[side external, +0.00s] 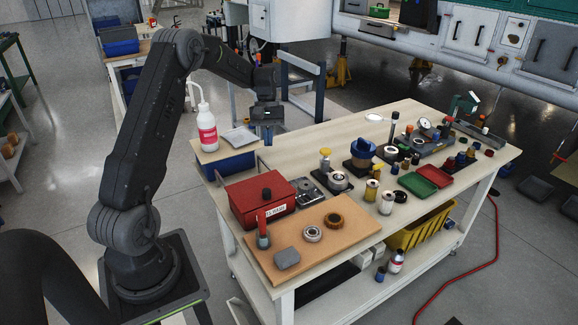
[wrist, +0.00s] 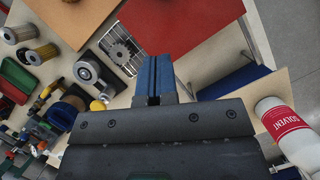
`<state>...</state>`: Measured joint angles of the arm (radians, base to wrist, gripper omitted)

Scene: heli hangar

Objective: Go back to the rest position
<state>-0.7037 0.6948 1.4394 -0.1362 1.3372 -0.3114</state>
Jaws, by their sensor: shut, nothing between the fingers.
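My gripper (side external: 267,134) hangs from my black arm above the back left corner of the workbench, pointing down. In the wrist view its blue-faced fingers (wrist: 154,76) are together with nothing between them. A white solvent bottle (side external: 206,128) with a red label stands to the left of it in the side view. The bottle also shows at the right of the wrist view (wrist: 288,128). A red box (side external: 259,197) lies on the bench below and in front of the gripper, apart from it.
The wooden-topped workbench (side external: 310,129) carries a tan board (side external: 322,240) with rings, several small bottles and parts, and green and red trays (side external: 418,184). A blue bin (side external: 230,164) sits at the bench's left end.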

